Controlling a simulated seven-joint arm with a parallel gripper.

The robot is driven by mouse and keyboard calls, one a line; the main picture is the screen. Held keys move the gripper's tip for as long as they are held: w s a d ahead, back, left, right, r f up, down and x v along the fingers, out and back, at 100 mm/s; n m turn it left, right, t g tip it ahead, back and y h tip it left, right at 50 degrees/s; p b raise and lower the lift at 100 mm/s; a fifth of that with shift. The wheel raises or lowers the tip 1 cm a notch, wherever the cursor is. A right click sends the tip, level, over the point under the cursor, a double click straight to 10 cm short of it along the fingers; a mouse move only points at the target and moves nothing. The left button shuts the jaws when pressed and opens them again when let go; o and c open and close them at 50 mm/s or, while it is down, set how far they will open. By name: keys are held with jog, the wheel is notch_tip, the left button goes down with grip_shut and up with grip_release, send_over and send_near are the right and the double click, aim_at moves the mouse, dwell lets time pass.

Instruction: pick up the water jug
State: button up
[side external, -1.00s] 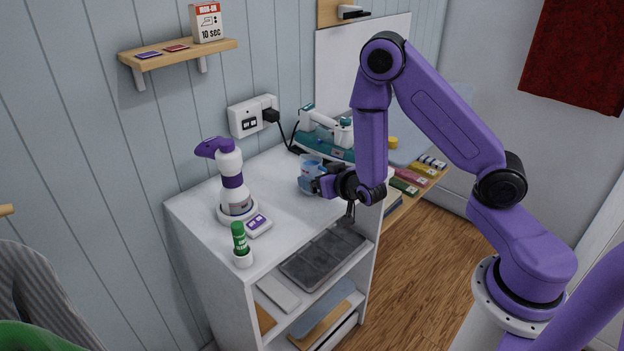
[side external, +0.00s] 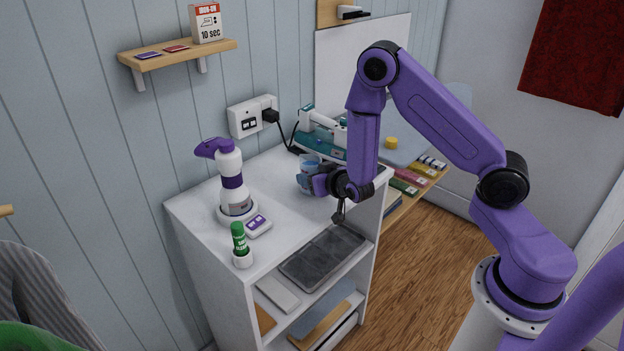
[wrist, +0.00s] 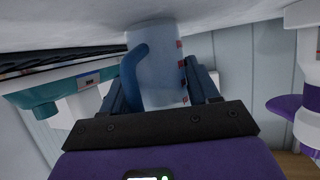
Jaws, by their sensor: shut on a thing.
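The water jug (side external: 307,174) is a small, pale, see-through blue vessel at the back right of the white cabinet top, in front of the iron. My gripper (side external: 322,182) reaches it from the right in the side view. In the wrist view the jug (wrist: 164,65) stands between my two dark fingers (wrist: 158,90), with its blue handle (wrist: 131,78) and red marks showing. My gripper is shut on the jug. The jug's base is at or very close to the cabinet top; I cannot tell whether they touch.
A teal and white iron (side external: 325,145) stands just behind the jug. The middle of the top is clear.

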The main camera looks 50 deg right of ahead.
jog(key=shift+r, duration=0.1)
notch_tip(320, 180, up, 17)
jog(key=shift+w+d, duration=1.7)
jog(key=shift+d, duration=0.25)
jog(key=s+d+m+g+h, duration=0.1)
jog(key=s+d+m+h, duration=0.2)
jog(key=s+d, duration=0.8)
notch_tip(320, 180, down, 9)
jog(key=s+g, duration=0.1)
jog(key=g, duration=0.1)
jog(key=shift+g+y, duration=0.4)
jog(key=shift+s+n+g+y, duration=0.3)
jog(key=shift+n+g+y, duration=0.15)
jog(key=shift+g, duration=0.85)
dwell(1.8)
